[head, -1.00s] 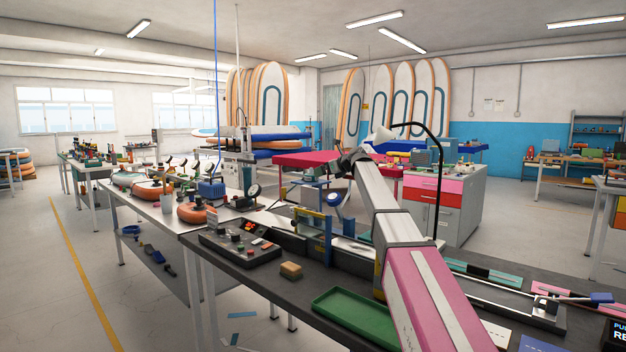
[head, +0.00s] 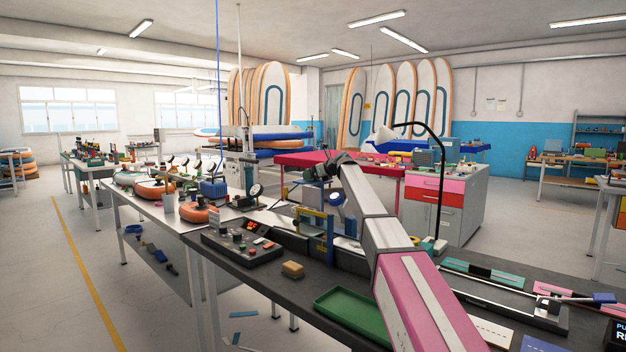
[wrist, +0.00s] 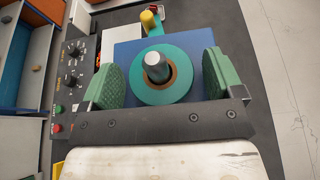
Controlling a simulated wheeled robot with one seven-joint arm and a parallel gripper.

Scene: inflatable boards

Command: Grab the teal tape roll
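The teal tape roll (wrist: 142,92) is in the middle of the wrist view, with a brown core. It sits around an upright metal peg (wrist: 157,66) on a blue plate (wrist: 127,52). My gripper (wrist: 161,74) is open, with one green-padded finger on each side of the roll in this view. Slim gaps show between the pads and the roll, and I cannot tell whether the fingertips are down at its height. In the head view the end of my arm is over the benches at the centre, and I cannot make out the teal roll there.
A panel with dials and buttons (wrist: 74,70) lies left of the blue plate in the wrist view. A yellow-knobbed part (wrist: 150,20) stands beyond the plate. In the head view, a green tray (head: 350,314) and a tan block (head: 292,269) lie on the dark bench.

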